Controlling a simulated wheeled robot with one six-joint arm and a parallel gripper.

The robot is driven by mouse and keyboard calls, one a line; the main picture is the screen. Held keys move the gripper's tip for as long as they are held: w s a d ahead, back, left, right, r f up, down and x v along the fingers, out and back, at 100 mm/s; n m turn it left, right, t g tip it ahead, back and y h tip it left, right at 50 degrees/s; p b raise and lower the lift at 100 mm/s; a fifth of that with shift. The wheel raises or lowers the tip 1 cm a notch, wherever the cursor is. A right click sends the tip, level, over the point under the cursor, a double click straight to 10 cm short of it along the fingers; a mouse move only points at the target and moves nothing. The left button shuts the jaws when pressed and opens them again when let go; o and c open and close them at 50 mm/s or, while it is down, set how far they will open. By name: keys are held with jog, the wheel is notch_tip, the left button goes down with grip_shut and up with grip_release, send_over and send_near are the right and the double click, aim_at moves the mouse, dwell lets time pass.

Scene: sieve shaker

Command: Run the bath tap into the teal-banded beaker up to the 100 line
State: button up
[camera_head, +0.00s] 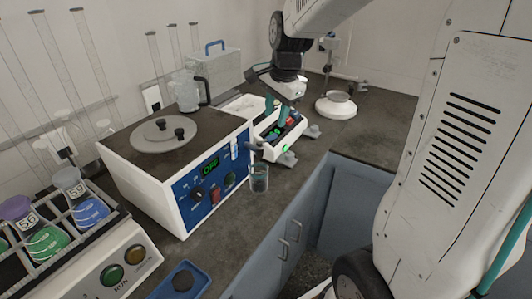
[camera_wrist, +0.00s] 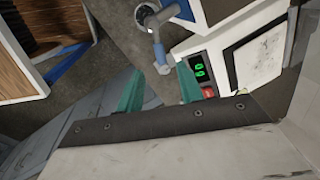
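The white bath (camera_head: 143,188) with a blue front panel stands left of centre in the head view, its display reading what looks like OFF. A small grey tap (camera_head: 253,150) sticks out near its right front corner; what appears to be this tap also shows in the wrist view (camera_wrist: 158,42). The small clear beaker (camera_head: 260,180) stands upright below the tap, with a dark teal tint. Its band, lines and water level are too small to read. My gripper (camera_head: 277,113) is beyond the tap, over the white instrument. In the wrist view its teal fingers (camera_wrist: 160,72) are apart and empty.
The white instrument (camera_head: 270,150) with a green display stands right of the bath. A glass jug (camera_head: 186,93) and round lid (camera_head: 160,135) sit on the bath. A flask rack (camera_head: 85,270) is at left. The counter's front edge runs close to the beaker.

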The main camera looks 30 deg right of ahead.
aim_at(271, 136)
jog(key=f, duration=0.3)
jog(key=w+f, duration=0.1)
jog(key=f, duration=0.2)
jog(key=shift+w+a+f, duration=0.1)
jog(key=shift+w+f, duration=0.05)
jog(key=shift+f, duration=0.2)
grip_shut()
